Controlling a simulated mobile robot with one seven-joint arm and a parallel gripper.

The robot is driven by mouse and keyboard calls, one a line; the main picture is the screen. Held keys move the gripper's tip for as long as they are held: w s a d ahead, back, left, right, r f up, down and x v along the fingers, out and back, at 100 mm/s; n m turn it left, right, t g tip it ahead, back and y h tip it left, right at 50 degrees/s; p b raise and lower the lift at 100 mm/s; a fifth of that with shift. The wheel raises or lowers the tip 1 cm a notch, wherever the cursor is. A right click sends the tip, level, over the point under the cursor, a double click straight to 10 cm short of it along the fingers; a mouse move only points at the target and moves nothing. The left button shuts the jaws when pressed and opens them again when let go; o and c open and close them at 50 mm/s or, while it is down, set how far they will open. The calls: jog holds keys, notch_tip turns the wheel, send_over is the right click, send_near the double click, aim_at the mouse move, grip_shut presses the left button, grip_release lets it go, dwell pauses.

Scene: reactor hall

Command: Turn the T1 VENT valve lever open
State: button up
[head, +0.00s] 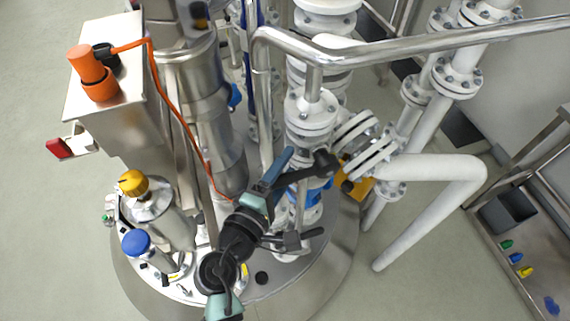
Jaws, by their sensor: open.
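No label reading T1 VENT can be made out, so I cannot tell for sure which part is its lever. A blue valve part (319,194) shows on the white vertical pipe, partly hidden behind my arm. A small blue handle (235,97) sits higher up, beside the steel column. My dark arm with teal caps reaches over the round steel vessel top. My gripper (297,240) appears as a small dark form above the vessel's right side, open, with nothing seen between its fingers. Whether it touches anything is unclear.
A steel rail (430,50) crosses above the white flanged pipes (430,168). Yellow (133,183) and blue (136,242) knobs stand on the vessel's left. Floor at far left is clear.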

grip_shut()
dwell(1.4)
